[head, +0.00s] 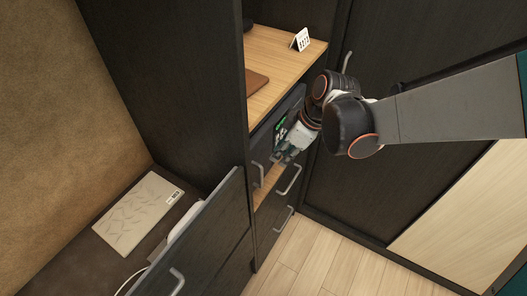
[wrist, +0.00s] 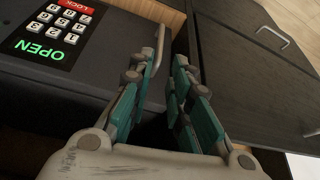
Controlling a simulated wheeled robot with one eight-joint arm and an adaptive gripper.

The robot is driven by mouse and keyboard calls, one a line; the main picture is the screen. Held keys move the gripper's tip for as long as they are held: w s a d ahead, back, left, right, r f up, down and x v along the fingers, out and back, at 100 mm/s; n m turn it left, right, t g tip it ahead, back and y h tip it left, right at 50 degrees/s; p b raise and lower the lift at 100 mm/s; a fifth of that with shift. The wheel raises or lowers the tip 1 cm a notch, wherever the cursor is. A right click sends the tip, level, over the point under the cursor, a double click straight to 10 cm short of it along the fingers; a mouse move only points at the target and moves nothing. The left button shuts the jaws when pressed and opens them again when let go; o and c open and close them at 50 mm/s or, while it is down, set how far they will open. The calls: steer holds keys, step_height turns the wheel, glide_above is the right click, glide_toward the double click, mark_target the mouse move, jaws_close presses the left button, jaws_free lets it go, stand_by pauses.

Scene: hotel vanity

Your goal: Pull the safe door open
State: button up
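The dark safe (head: 293,106) is set in the cabinet below the wooden shelf, partly hidden by my arm. In the wrist view, its door face (wrist: 95,78) carries a keypad (wrist: 70,20), a red LOCK key and a lit green OPEN display (wrist: 39,49). A grey bar handle (wrist: 159,48) stands at the right edge of this face. My gripper (wrist: 160,78) is open, with a gap between its teal-padded fingers. The handle lies just beyond the left fingertip; I cannot tell if they touch. In the head view my gripper (head: 281,157) is in front of the cabinet.
Drawers with bar handles (head: 290,180) are below the safe. A dark panel with a handle (head: 177,281) stands at the lower left, near a pale patterned box (head: 140,213). A small number sign (head: 301,40) stands on the shelf (head: 280,62). The wooden floor (head: 315,250) in front is clear.

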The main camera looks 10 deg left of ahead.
steer(key=b+x, duration=0.8)
steer(key=x, duration=0.6)
steer(key=shift+a, duration=0.25)
steer(key=shift+r, duration=0.1)
jaws_close()
